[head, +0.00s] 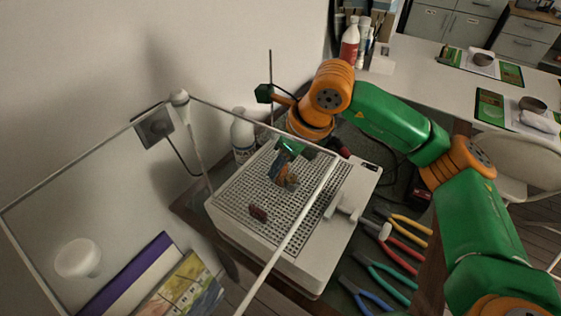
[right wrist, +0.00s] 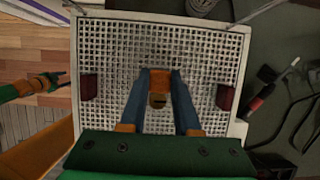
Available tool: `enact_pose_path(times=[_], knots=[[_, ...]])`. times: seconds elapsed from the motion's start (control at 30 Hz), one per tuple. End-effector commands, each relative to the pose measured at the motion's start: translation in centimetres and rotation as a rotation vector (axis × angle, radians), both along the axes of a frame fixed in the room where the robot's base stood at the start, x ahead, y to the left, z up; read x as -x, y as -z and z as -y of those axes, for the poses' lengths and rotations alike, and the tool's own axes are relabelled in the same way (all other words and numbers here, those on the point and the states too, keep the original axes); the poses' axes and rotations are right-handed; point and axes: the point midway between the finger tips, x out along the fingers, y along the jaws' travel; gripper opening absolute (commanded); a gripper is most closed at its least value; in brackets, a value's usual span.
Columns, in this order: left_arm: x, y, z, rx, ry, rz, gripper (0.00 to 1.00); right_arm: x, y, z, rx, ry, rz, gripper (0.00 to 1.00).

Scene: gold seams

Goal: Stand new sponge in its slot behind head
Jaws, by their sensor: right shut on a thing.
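My right gripper (head: 284,175) reaches down over a white box with a perforated top (head: 236,188). I cannot make out the slot. A green and orange part at the left of the right wrist view looks like my left gripper (right wrist: 60,78); its jaws are unclear.
Dark red blocks sit on the grid, one left (right wrist: 88,87) and one right (right wrist: 226,95). Clear panels with pale rails (head: 290,242) stand in front. A white bottle (head: 242,135) stands behind the box. Several pliers (head: 385,272) lie to its right.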

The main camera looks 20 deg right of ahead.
Motion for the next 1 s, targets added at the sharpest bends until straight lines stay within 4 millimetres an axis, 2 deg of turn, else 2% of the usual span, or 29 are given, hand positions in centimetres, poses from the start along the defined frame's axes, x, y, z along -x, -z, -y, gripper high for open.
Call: enact_pose_path(times=[1.0], knots=[[0.0,1.5,0.0,0.000,0.000,0.000,0.60,0.0,1.6,0.0,0.000,0.000,0.000,0.00]])
